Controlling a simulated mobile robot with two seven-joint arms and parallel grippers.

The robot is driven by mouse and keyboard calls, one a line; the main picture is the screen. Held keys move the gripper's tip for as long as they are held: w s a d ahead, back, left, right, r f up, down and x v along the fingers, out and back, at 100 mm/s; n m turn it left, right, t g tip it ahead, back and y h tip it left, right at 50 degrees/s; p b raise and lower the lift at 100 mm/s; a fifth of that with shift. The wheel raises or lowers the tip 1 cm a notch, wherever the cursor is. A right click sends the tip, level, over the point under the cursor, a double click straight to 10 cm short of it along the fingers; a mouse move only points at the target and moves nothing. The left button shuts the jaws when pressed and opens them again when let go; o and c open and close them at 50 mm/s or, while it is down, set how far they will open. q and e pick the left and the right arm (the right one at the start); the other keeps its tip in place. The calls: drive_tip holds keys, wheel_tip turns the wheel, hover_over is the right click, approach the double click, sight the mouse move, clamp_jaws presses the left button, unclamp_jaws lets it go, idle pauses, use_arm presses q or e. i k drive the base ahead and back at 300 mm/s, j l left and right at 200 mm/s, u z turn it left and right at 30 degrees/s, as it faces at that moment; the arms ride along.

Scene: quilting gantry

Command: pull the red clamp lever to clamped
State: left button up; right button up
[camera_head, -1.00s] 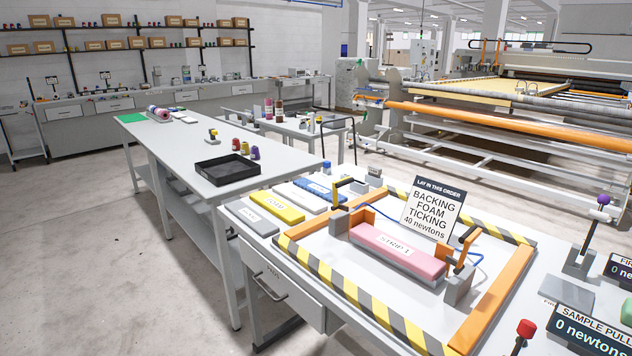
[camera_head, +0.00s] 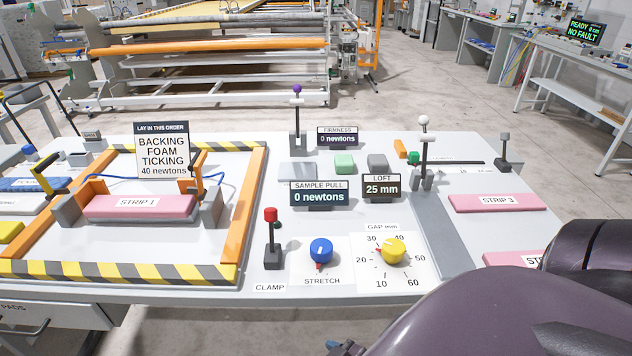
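The red clamp lever (camera_head: 271,215) has a red knob on a dark, near-upright stem. It rises from a dark grey block (camera_head: 272,258) near the front edge of the table. A white label reading CLAMP (camera_head: 269,288) lies in front of it, left of the blue STRETCH knob (camera_head: 321,250). Nothing touches the lever. A pink block marked STRIP 1 (camera_head: 140,206) lies inside the striped frame, between orange and grey holders. Neither of my grippers shows; only rounded dark purple parts of my arm fill the lower right.
The yellow GAP knob (camera_head: 393,250) stands right of the STRETCH knob. Upright levers with purple (camera_head: 297,89) and white (camera_head: 424,120) knobs stand behind. The sample pull display (camera_head: 319,193) reads 0 newtons. Pink STRIP 3 (camera_head: 497,203) lies at the right. The striped frame (camera_head: 120,272) is left.

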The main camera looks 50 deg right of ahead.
sight(271, 213)
drive_tip(key=z, duration=1.35)
drive_tip(key=j+z, duration=0.15)
drive_tip(key=z, duration=0.25)
drive_tip(key=j+z, duration=0.1)
drive_tip(key=z, duration=0.3)
drive_tip(key=j+z, duration=0.1)
drive_tip(key=z, duration=0.3)
drive_tip(key=k+j+z, duration=0.55)
drive_tip(key=z, duration=0.15)
drive_tip(key=k+j+z, duration=0.1)
drive_tip(key=k+j, duration=0.3)
drive_tip(key=k+j+z, duration=0.1)
drive_tip(key=k+j, duration=0.25)
drive_tip(key=k, duration=0.3)
